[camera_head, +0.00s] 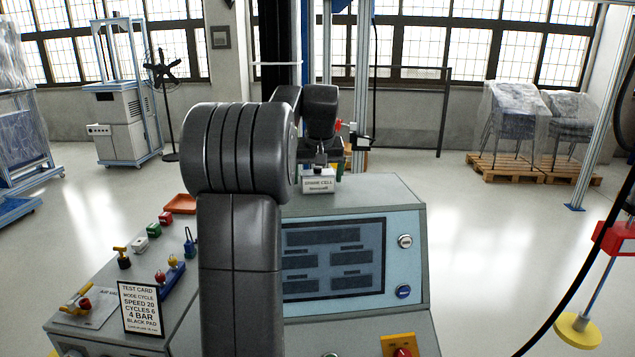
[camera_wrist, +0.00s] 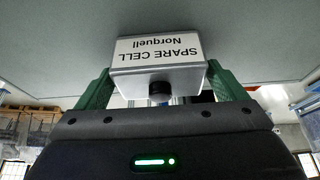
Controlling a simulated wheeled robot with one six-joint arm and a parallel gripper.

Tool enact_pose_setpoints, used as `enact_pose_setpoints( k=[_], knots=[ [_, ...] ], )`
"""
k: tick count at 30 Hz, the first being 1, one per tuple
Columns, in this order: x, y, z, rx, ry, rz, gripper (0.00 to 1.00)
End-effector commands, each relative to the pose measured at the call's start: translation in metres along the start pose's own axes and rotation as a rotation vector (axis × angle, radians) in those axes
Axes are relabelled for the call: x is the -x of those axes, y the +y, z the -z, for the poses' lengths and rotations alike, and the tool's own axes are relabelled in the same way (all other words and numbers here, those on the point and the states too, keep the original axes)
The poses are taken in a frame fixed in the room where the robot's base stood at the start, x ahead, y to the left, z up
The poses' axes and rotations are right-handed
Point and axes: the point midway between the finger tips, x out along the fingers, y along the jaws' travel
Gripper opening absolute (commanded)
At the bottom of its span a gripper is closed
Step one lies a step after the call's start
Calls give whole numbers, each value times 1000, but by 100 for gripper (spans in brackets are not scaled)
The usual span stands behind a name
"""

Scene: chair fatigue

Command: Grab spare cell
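The spare cell (camera_head: 318,182) is a small light box with a printed label. It is at the top of the grey-blue console in the head view. In the wrist view the spare cell (camera_wrist: 158,60) appears upside down, with a dark round knob on its near side. My gripper (camera_wrist: 158,80) has one green finger on each side of the box, with no clear gap showing on either side. Whether the fingers press on it cannot be told. In the head view my arm hides most of my gripper (camera_head: 320,163).
The console (camera_head: 410,195) carries a screen (camera_head: 333,258) and buttons. A side bench at left holds a test card (camera_head: 142,308), a red tray (camera_head: 180,204) and several small coloured fittings. A red clamp-like part (camera_head: 615,238) hangs at right. Open floor lies behind.

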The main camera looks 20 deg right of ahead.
Motion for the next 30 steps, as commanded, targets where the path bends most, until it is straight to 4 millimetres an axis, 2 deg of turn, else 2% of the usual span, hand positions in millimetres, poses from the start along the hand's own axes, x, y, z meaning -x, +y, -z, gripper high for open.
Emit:
enact_pose_setpoints(
  k=[1, 8, 20, 30],
  knots=[
    [0, 0, 0, 0, 0, 0, 80],
    [0, 0, 0, 0, 0, 0, 36],
    [10, 0, 5, 0, 6, -1, 36],
    [62, 0, 27, 0, 6, -1, 36]
  ],
)
